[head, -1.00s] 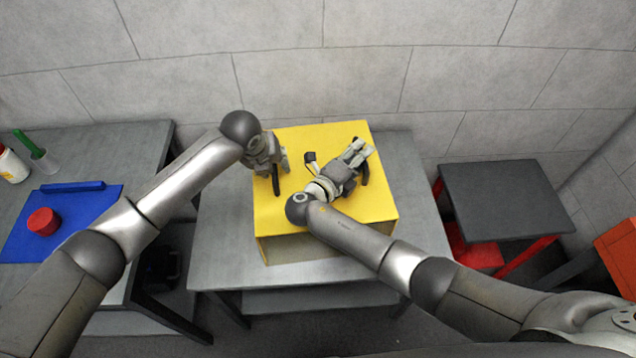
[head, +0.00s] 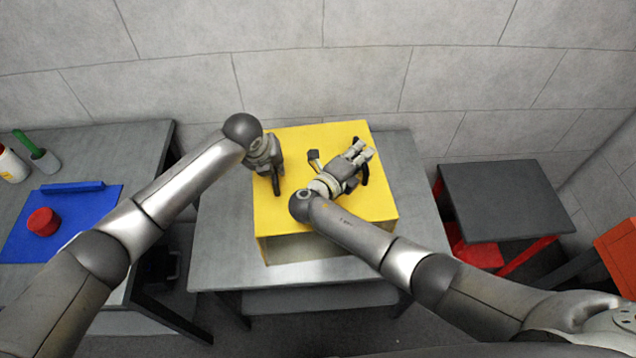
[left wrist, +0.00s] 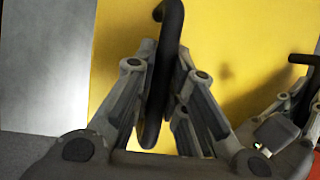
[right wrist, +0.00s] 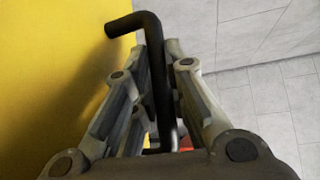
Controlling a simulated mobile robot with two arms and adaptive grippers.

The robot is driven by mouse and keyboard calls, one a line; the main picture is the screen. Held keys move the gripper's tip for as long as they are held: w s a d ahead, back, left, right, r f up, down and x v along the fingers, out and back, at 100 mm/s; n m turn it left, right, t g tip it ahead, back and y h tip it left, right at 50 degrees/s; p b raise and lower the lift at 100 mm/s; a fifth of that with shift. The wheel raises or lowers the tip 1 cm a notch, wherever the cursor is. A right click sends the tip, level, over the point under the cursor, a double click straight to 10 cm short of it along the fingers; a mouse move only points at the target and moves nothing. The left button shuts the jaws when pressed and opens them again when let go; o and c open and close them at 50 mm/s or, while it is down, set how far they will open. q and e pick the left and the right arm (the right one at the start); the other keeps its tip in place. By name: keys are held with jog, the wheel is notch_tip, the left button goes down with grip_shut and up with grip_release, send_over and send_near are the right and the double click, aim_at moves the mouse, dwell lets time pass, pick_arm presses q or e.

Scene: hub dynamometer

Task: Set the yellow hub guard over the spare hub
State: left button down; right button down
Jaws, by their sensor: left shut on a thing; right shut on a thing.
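The yellow hub guard (head: 285,213) is a box with an open front, over the middle grey table in the head view. I cannot tell whether it touches the tabletop. My left gripper (head: 275,172) is shut on its black left handle (left wrist: 168,50). My right gripper (head: 361,161) is shut on its black right handle (right wrist: 155,60). The guard's yellow face also fills much of the left wrist view (left wrist: 235,50) and the left side of the right wrist view (right wrist: 50,70). The spare hub is not visible.
The middle table (head: 225,255) has bare room around the guard. A dark grey stand (head: 505,195) with red parts is at right. A wall stands close behind.

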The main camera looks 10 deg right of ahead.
jog(key=shift+f, duration=0.1)
pick_arm(q)
jog(key=shift+w+r, duration=0.15)
jog(key=shift+r, duration=0.1)
pick_arm(e)
jog(key=shift+w+r, duration=0.1)
jog(key=shift+r, duration=0.1)
pick_arm(q)
jog(key=shift+r, duration=0.15)
pick_arm(e)
jog(key=shift+r, duration=0.1)
